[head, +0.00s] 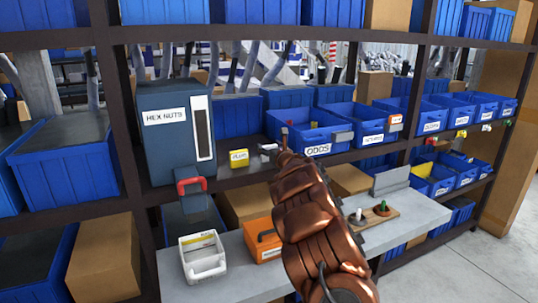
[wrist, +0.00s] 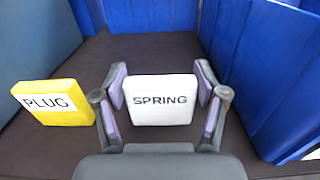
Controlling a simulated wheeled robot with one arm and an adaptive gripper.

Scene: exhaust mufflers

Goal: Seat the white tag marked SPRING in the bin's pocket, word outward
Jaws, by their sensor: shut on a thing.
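The white tag (wrist: 160,110), marked SPRING in dark letters, is between the two fingers of my gripper (wrist: 161,86) in the wrist view. The fingers are shut on its left and right sides, and its word faces the wrist camera, upright. In the head view the tag (head: 266,147) is small, and my brown arm partly hides my gripper (head: 279,149) at the shelf's front. Right of it stands the blue bin labelled ODDS (head: 303,137), with a grey piece on its front; I cannot tell whether this is the pocket.
A yellow tag marked PLUG (wrist: 52,103) stands left of my gripper on the dark shelf (wrist: 150,48); it also shows in the head view (head: 239,158). A HEX NUTS dispenser (head: 174,140) is further left. Blue bin walls (wrist: 262,75) rise close on the right.

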